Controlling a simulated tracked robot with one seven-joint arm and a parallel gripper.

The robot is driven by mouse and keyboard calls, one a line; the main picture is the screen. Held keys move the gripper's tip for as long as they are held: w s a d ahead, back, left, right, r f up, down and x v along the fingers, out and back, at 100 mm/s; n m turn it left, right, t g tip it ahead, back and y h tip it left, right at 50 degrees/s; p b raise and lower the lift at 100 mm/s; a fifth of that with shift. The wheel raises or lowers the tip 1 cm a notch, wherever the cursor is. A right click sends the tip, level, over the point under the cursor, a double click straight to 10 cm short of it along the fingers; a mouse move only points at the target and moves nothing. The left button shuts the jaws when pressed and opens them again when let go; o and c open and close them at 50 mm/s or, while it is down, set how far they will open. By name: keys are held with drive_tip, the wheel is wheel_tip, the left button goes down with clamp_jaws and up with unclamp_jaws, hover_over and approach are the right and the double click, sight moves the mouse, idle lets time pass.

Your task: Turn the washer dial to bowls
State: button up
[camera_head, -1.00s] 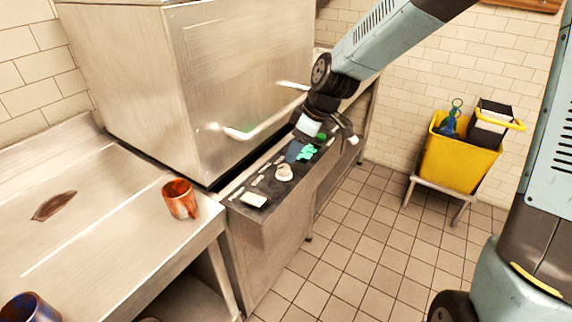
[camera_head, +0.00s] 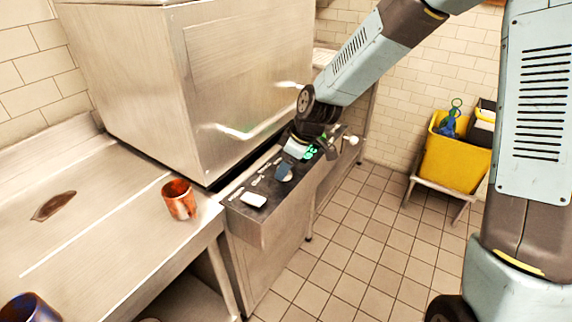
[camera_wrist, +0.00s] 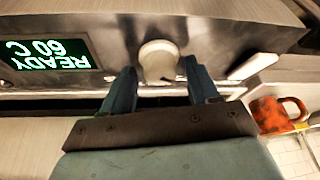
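The washer dial (camera_wrist: 158,60) is a pale round knob with a ridge on the dark control panel (camera_wrist: 225,30) in the wrist view. My gripper (camera_wrist: 160,66) is open, with one blue finger on each side of the dial and a visible gap at both sides. In the head view, a blue finger of my gripper (camera_head: 284,170) covers most of the dial's spot on the panel (camera_head: 243,213). Pale label marks (camera_head: 257,182) run along the panel, too small to read. The green display (camera_wrist: 48,52) reads READY 60 C, upside down in the wrist view.
A copper mug (camera_head: 179,200) is on the left counter. A yellow bin (camera_head: 450,162) stands right.

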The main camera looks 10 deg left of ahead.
drive_tip(key=c, duration=0.9)
drive_tip(key=shift+m, duration=0.4)
drive_tip(key=shift+s+a+r+m+t+h, duration=0.15)
drive_tip(key=shift+m+t, duration=0.4)
drive_tip(key=shift+m, duration=0.6)
drive_tip(key=shift+w+d+f+m+t+h, duration=0.15)
drive_tip(key=shift+m+t, duration=0.4)
drive_tip(key=shift+m, duration=0.6)
drive_tip(key=shift+s+a+r+m+t+h, duration=0.1)
drive_tip(key=shift+m+t+h, duration=0.25)
drive_tip(key=shift+m, duration=0.95)
drive_tip(key=shift+s+a+m+t+h, duration=0.1)
drive_tip(key=shift+m+t+h, duration=0.25)
drive_tip(key=shift+m, duration=0.95)
drive_tip(key=shift+m+h, duration=0.3)
drive_tip(key=shift+m, duration=0.4)
drive_tip(key=o, duration=1)
